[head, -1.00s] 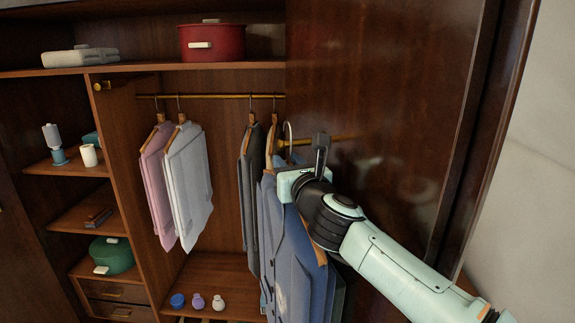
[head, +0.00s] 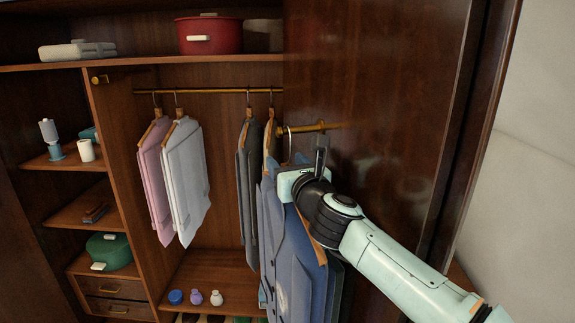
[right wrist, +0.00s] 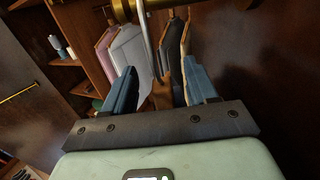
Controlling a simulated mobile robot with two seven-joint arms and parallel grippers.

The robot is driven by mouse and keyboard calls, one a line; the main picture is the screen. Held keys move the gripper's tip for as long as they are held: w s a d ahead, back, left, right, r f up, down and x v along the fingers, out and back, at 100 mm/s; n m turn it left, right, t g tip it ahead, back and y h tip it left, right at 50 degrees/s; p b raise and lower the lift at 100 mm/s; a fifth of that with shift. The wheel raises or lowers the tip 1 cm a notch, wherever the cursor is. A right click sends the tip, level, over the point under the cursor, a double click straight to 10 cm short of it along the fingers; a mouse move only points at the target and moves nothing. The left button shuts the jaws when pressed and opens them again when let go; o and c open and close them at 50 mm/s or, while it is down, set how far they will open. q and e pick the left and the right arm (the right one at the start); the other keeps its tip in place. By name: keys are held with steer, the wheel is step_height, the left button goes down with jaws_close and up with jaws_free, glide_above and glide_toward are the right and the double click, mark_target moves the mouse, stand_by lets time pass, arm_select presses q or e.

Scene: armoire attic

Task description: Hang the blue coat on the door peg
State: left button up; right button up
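The blue coat (head: 292,262) hangs on a wooden hanger close to the open door, low centre in the head view. Its metal hook (head: 287,145) also shows in the right wrist view (right wrist: 147,40), reaching up to the brass door peg (head: 303,128). The hook appears to rest over the peg. My right gripper (head: 320,160) is just below the peg, at the top of the coat. In the right wrist view its two fingers stand apart (right wrist: 161,88), with hanger wood between them and not visibly pinched. My left gripper is not in view.
The dark door (head: 390,110) stands on the right, close to my arm. Pink (head: 155,180), white (head: 186,180) and dark garments (head: 248,180) hang from the brass rail (head: 210,91). A red pot (head: 208,36) is on the top shelf. Small bottles (head: 196,297) stand below.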

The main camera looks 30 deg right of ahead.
steer(key=shift+w+f, duration=0.1)
steer(key=shift+f, duration=0.15)
steer(key=shift+s, duration=0.45)
steer(key=s, duration=0.3)
steer(key=s+a, duration=0.1)
steer(key=s, duration=0.3)
steer(key=s+a+b, duration=0.1)
steer(key=s, duration=0.3)
steer(key=shift+s+r, duration=0.1)
steer(key=shift+s, duration=0.65)
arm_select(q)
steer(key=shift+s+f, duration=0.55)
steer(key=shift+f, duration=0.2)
